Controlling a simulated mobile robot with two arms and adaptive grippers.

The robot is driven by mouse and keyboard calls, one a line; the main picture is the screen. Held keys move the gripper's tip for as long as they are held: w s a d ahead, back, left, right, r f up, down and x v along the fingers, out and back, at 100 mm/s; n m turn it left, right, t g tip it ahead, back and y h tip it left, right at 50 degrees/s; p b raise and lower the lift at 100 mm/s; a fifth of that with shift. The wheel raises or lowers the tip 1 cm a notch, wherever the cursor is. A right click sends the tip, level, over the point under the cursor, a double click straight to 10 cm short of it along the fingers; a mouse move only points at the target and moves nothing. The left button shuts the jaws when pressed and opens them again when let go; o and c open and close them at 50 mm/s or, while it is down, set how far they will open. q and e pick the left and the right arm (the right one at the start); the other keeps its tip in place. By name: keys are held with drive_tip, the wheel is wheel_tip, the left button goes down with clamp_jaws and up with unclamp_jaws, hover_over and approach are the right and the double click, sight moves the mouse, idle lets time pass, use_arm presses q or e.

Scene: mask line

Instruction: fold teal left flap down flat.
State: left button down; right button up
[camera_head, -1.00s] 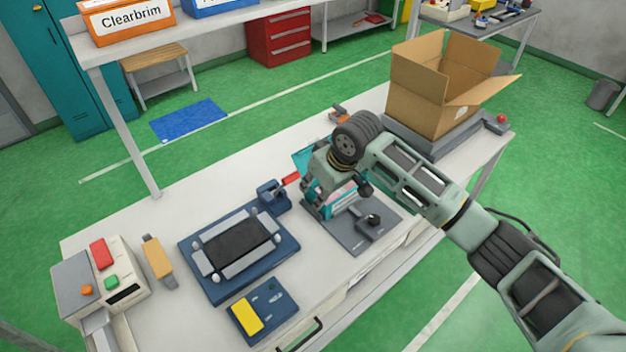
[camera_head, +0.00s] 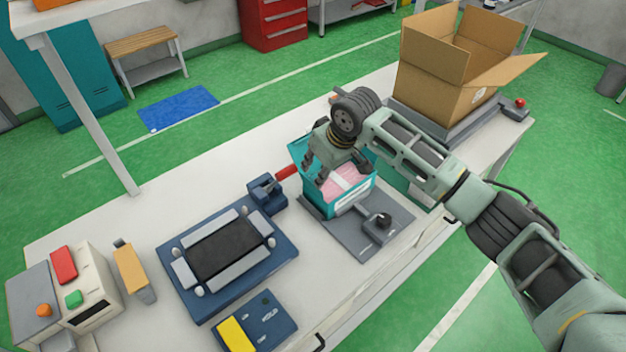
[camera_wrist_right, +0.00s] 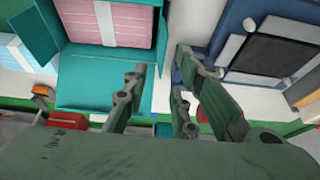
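A teal carton (camera_head: 322,203) stands open on a grey fixture (camera_head: 366,236), with pink packed contents (camera_head: 343,183) showing at its top. A teal flap (camera_head: 298,152) stands up at its back left, partly hidden by my right gripper (camera_head: 335,172). Another teal panel (camera_head: 392,181) shows at the carton's right, behind my arm. In the right wrist view a broad teal flap (camera_wrist_right: 95,83) spreads out from the carton beside my right gripper (camera_wrist_right: 157,85). Its fingers are apart with nothing between them. Contact with a flap cannot be told. My left gripper is out of view.
A blue fixture (camera_head: 176,297) with a dark centre sits left of the carton, with a small blue clamp unit (camera_head: 268,197) between them. A control box (camera_head: 92,303) is at far left. A large cardboard box (camera_head: 440,85) stands at the back right. Bare tabletop (camera_head: 150,215) lies behind the fixture.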

sight(312, 187)
drive_tip(key=p+x, duration=0.1)
drive_tip(key=x, duration=0.5)
drive_tip(key=shift+a+f, duration=0.15)
drive_tip(key=shift+f, duration=0.2)
drive_tip(key=shift+c, duration=0.3)
